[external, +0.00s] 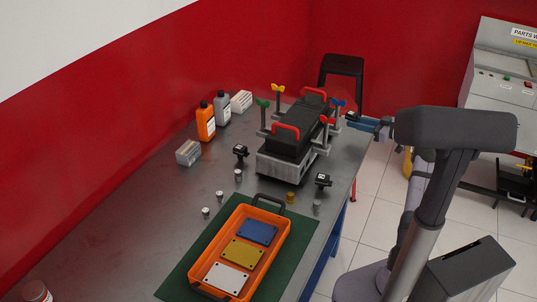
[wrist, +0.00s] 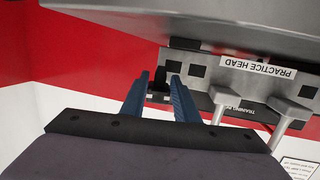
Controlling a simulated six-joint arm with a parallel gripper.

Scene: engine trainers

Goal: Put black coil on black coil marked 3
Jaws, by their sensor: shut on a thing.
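My gripper (external: 364,124) is at the right side of the engine head on the bench. Its blue fingers show in the wrist view (wrist: 160,98), shut on a small black coil (wrist: 160,78) between their tips. In the external view the held coil is too small to make out clearly. Another black coil (external: 240,152) stands on the bench left of the head, and one more (external: 323,181) stands in front of it to the right. No number 3 can be read on any coil.
The engine head (external: 285,165) has a black cover, red handles and coloured wing-topped posts. Its PRACTICE HEAD label (wrist: 258,67) is close to the fingers in the wrist view. An orange tray (external: 283,218) with plates lies on a green mat. Bottles (external: 206,122) stand behind; small caps lie about.

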